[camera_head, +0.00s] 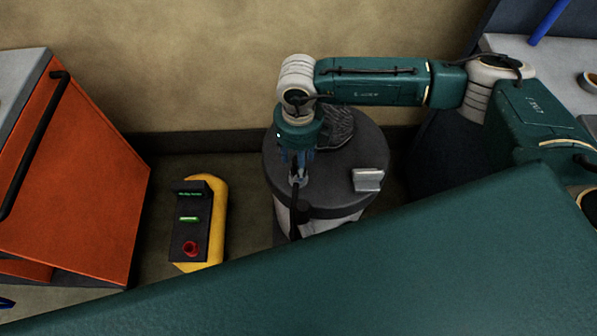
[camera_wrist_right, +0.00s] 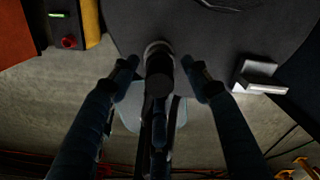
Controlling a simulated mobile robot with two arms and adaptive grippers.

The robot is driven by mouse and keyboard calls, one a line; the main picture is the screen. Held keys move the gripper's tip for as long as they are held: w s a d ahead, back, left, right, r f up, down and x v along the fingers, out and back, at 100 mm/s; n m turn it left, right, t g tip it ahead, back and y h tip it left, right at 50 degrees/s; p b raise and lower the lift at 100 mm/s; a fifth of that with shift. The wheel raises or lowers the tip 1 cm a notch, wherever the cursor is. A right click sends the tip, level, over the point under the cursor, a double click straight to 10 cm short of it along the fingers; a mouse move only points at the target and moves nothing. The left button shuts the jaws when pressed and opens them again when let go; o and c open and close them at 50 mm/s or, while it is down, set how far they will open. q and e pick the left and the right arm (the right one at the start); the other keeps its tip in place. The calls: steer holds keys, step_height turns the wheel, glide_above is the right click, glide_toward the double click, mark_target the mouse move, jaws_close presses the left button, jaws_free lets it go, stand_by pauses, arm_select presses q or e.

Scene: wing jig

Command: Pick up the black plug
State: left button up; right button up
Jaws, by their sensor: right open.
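The black plug (camera_wrist_right: 158,88), a dark cylinder with a greyish ring at its far end, shows between the fingers of my right gripper (camera_wrist_right: 160,68) in the wrist view. The fingers stand apart on either side of it, with a gap visible at the tips. In the head view my right gripper (camera_head: 298,178) points down over the near left part of a round dark drum top (camera_head: 335,195). A dark upright shape there is partly hidden by the gripper, and I cannot tell its exact contact. My left gripper is out of view.
A light metal block (camera_head: 367,180) and a coiled black cable (camera_head: 337,128) lie on the drum top. A yellow and black control box (camera_head: 215,225) with a red button stands to the left, beside an orange cabinet (camera_head: 85,170). A teal surface fills the foreground.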

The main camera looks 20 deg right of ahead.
steer(key=shift+f, duration=0.2)
steer(key=shift+c, duration=0.2)
jaws_close()
step_height(320, 180, up, 23)
steer(key=p, duration=1.2)
